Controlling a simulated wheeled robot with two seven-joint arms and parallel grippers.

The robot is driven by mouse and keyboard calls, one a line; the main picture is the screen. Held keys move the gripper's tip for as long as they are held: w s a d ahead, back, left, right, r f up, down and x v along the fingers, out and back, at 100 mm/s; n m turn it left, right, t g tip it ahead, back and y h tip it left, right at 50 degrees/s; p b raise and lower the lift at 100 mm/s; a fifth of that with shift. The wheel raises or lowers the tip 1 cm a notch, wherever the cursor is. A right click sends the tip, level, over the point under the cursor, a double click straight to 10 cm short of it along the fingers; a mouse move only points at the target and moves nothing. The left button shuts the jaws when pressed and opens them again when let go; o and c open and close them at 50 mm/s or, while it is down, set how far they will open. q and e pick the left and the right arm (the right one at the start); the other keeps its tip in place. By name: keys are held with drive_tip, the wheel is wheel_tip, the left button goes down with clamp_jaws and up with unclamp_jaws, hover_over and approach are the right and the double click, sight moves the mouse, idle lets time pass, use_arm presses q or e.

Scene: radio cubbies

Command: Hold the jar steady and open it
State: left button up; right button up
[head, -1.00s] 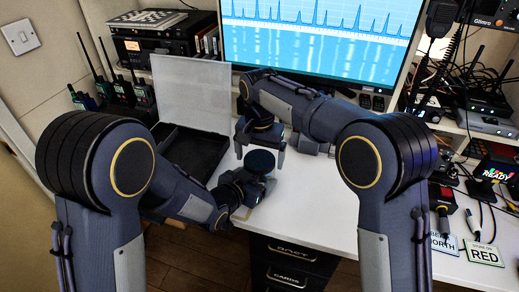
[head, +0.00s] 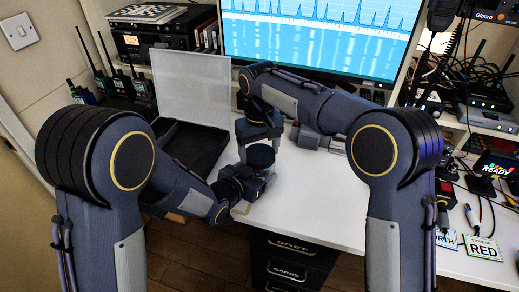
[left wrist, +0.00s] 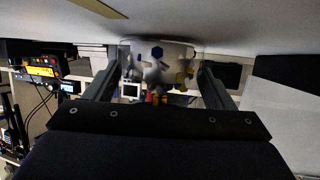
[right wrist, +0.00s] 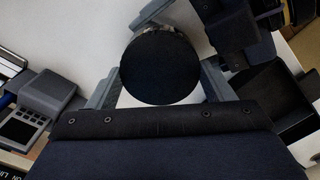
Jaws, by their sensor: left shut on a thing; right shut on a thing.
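The jar is clear, with small coloured pieces inside, and sits between my left gripper's fingers in the left wrist view (left wrist: 160,72). My left gripper (head: 257,183) is shut on the jar's body, low over the white desk. The round dark lid (head: 261,156) is just above it; it also fills the middle of the right wrist view (right wrist: 161,68). My right gripper (head: 258,143) points down from above, shut on the lid with a finger on either side. Whether the lid is loose from the jar is hidden by the grippers.
A black open case (head: 185,147) with a clear raised lid stands left on the desk (head: 320,200). A monitor (head: 320,35) stands behind. Radios (head: 143,92) line the back left. Signs (head: 481,248) and cables lie at the right. The desk's front middle is clear.

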sight(260, 154)
drive_tip(key=n, duration=0.3)
drive_tip(key=shift+r, duration=0.15)
idle(0.5)
drive_tip(key=shift+r, duration=1)
drive_tip(key=shift+r, duration=2)
use_arm(q)
drive_tip(key=o, duration=1.9)
